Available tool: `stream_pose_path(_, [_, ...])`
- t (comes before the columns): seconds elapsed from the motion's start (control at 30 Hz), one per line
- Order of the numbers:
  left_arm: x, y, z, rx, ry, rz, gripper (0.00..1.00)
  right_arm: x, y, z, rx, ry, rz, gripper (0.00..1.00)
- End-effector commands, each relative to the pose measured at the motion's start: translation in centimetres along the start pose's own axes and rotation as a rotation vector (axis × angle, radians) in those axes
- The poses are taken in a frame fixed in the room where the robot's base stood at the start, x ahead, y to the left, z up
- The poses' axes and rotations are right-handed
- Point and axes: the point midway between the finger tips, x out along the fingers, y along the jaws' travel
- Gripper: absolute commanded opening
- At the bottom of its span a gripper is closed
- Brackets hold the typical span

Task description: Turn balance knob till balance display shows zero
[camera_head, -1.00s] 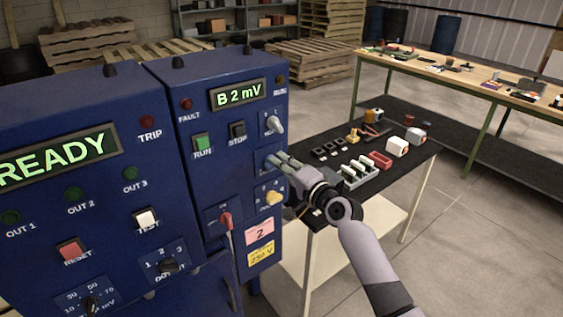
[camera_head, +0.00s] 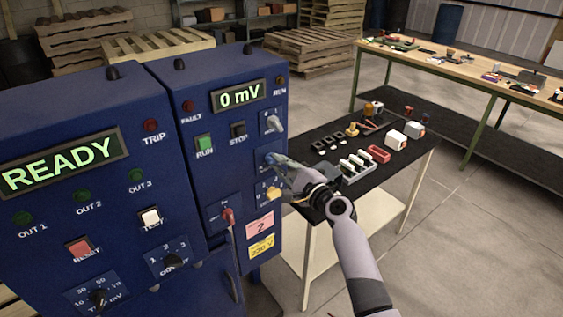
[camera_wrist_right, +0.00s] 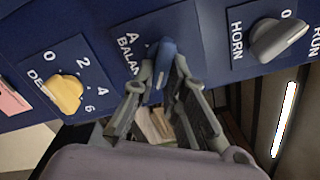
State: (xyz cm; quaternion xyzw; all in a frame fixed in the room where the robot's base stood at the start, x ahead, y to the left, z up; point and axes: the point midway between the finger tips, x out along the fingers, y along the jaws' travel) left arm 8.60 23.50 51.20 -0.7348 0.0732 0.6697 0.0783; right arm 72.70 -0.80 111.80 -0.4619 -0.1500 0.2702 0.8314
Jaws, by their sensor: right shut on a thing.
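The balance display (camera_head: 238,95) on the right blue cabinet reads "0 mV" in the head view. The balance knob is blue and shows in the right wrist view (camera_wrist_right: 163,62), beside a label whose visible letters read "A" and "BALAN". My right gripper (camera_wrist_right: 160,85) is shut on the balance knob, with a finger on each side of it. In the head view my right gripper (camera_head: 275,162) reaches the panel from the right and hides most of the knob. My left gripper is not in view.
A yellow delay knob (camera_wrist_right: 64,93) and a grey horn knob (camera_wrist_right: 278,40) flank the balance knob closely. A red-handled switch (camera_head: 228,216) sits lower left on the panel. A small black-topped table (camera_head: 330,185) with several parts stands right of the cabinet.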

Motion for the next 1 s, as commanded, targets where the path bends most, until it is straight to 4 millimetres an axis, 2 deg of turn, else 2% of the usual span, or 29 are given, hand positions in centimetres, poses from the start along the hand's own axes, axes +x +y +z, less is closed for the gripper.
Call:
stream_pose_path(0.63, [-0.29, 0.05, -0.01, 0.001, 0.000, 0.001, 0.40, 0.05, 0.03, 0.15, 0.056, -0.003, -0.001, 0.00])
stream_pose_path(0.67, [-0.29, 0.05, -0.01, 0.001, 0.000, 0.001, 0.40, 0.05, 0.03, 0.15, 0.056, -0.003, -0.001, 0.13])
stream_pose_path(0.93, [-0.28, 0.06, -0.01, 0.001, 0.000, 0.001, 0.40, 0.04, 0.03, 0.11, 0.055, -0.002, -0.001, 0.31])
stream_pose_path(1.0, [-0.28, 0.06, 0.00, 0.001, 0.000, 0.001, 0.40, 0.03, 0.03, 0.09, 0.055, -0.002, -0.001, 0.33])
